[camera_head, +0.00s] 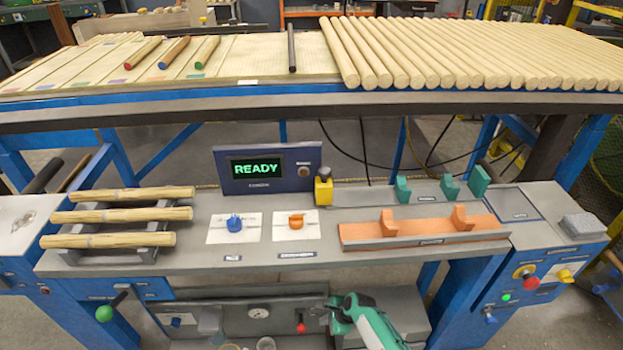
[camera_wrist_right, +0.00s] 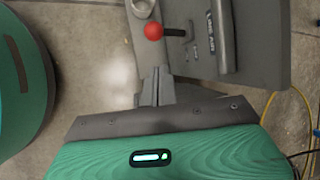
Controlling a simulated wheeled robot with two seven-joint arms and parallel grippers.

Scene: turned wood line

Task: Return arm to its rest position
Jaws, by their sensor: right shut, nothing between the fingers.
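My right arm is green and white and comes up from the bottom edge in the head view, right of centre. Its gripper (camera_head: 328,311) is low, in front of the workbench and below its top, close to a lower shelf (camera_head: 250,292). In the right wrist view the grey fingers (camera_wrist_right: 153,84) are together with nothing between them. A red-knobbed lever (camera_wrist_right: 153,31) on a grey panel lies just beyond the fingertips in that view; I cannot tell the gap. My left gripper is in neither view.
The workbench (camera_head: 330,262) carries a rack with several turned rods, a READY display (camera_head: 265,169), blue and orange knobs, and an orange fixture (camera_head: 425,234). A green-knobbed lever (camera_head: 105,313) sticks out at the left. A yellow cable (camera_wrist_right: 305,110) runs at the right in the wrist view.

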